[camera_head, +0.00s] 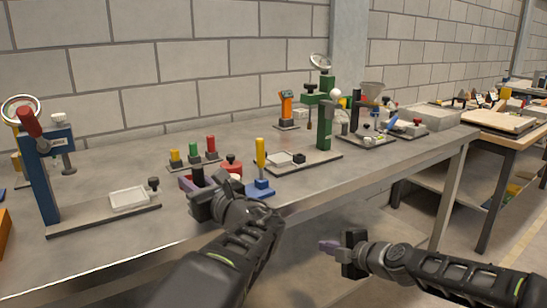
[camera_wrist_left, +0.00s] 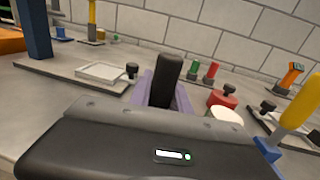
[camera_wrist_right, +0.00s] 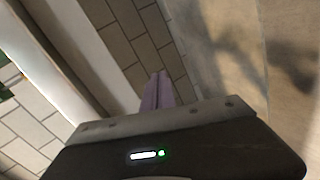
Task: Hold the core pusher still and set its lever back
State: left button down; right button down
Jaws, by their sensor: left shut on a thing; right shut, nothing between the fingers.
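My left gripper (camera_head: 197,186) is over the front of the bench. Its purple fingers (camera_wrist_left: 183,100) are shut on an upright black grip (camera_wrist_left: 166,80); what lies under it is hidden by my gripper. A yellow lever on a blue base (camera_head: 260,188) stands just right of my left gripper, close to the front edge, nearly upright. I cannot tell for sure which piece is the core pusher. My right gripper (camera_head: 328,246) is shut and empty, in front of the bench and below its top. Its closed fingers also show in the right wrist view (camera_wrist_right: 157,92).
A blue press with a red lever (camera_head: 29,122) stands at the left, a green press (camera_head: 325,125) behind on the right. A red pot with a black knob (camera_head: 231,165) and several coloured-handled tools (camera_head: 193,154) stand close behind my left gripper.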

aim_at(264, 154)
jog(key=s+a+r+n+y, duration=0.1)
jog(key=s+r+n+y, duration=0.2)
jog(key=r, duration=0.9)
jog(key=s+a+r+n+y, duration=0.2)
jog(key=s+r+y, duration=0.1)
jog(key=r, duration=1)
jog(key=shift+s+a+n+y, duration=0.15)
jog(key=shift+s+n+y, duration=0.15)
jog(key=shift+s+n, duration=0.15)
jog(key=shift+r, duration=0.1)
jog(key=x, duration=1.4)
